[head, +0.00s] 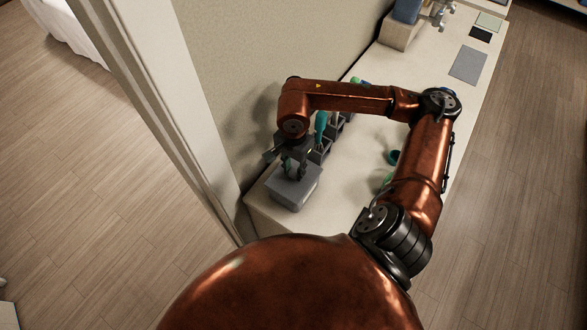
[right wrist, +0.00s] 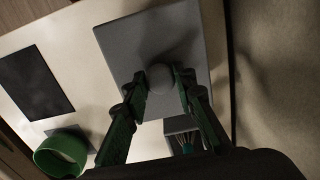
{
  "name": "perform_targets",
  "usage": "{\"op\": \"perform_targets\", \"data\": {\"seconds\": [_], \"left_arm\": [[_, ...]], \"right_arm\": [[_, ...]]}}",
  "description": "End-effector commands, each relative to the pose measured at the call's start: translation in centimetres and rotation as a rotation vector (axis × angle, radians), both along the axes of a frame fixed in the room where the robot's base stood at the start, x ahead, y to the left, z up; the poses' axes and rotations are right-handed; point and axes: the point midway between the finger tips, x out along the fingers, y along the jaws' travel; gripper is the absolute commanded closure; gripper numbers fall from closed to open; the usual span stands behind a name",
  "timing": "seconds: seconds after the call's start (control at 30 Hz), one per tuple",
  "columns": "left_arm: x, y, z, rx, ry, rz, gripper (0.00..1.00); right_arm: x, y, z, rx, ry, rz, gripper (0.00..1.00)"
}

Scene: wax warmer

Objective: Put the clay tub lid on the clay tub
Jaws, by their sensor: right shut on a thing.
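The clay tub lid (right wrist: 135,40) is a flat grey square with a round knob (right wrist: 162,77) in the middle. My right gripper (right wrist: 167,88) is shut on the knob, one finger on each side. In the head view my right gripper (head: 294,173) points down at the grey lid, which sits at the top of the grey box-shaped clay tub (head: 297,203) at the counter's near left end. The lid covers the tub's opening from this view. I cannot tell whether it is fully seated or just above. My left gripper is not in view.
Dark boxes (head: 319,153) with a teal-handled tool (head: 321,121) stand behind the tub along the wall. A green ring-shaped cup (right wrist: 62,154) and a dark mat (right wrist: 35,82) lie to the side. A grey mat (head: 468,65) lies farther along the counter. The wall is close on the left.

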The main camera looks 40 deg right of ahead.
Motion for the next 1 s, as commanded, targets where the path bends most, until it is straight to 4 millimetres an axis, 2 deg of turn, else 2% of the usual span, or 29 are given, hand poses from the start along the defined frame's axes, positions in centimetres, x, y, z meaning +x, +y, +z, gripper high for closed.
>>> {"op": "perform_targets", "data": {"seconds": [0.37, 0.4, 0.7, 1.0], "left_arm": [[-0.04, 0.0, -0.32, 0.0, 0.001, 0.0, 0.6], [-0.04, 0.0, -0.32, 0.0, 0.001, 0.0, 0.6], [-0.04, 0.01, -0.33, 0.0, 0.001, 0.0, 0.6], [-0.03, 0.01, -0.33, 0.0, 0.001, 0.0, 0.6]], "right_arm": [[0.01, 0.0, -0.28, 0.0, -0.001, 0.0, 1.0], [0.01, 0.0, -0.28, 0.0, -0.001, 0.0, 0.74], [0.01, -0.01, -0.29, 0.0, 0.0, 0.0, 0.55], [0.0, -0.01, -0.31, 0.0, 0.0, 0.0, 0.55]]}}
